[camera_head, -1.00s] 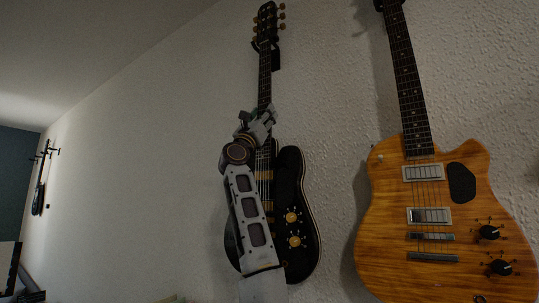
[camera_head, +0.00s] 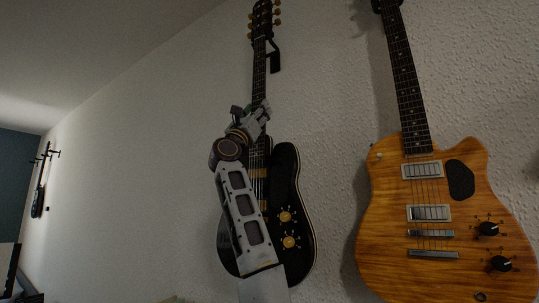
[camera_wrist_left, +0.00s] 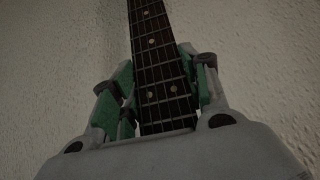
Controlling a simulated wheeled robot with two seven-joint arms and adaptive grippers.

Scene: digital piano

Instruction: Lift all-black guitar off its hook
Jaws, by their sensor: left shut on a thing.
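The all-black guitar (camera_head: 287,185) hangs upright and slightly tilted against the wall in the head view, with gold knobs and gold tuners. Its black wall hook (camera_head: 274,56) shows beside the neck just below the headstock; the headstock appears a little left of it. My left gripper (camera_head: 258,112) is shut on the guitar's neck, above the body. In the left wrist view, the fretted neck (camera_wrist_left: 160,70) runs between the green-padded fingers of the gripper (camera_wrist_left: 160,95). My left forearm hides part of the guitar's body. My right gripper is not in view.
An orange wood-grain guitar (camera_head: 430,225) hangs on the wall close to the right. Another dark guitar (camera_head: 38,200) hangs far off at the left. The textured wall (camera_head: 140,150) between them is bare.

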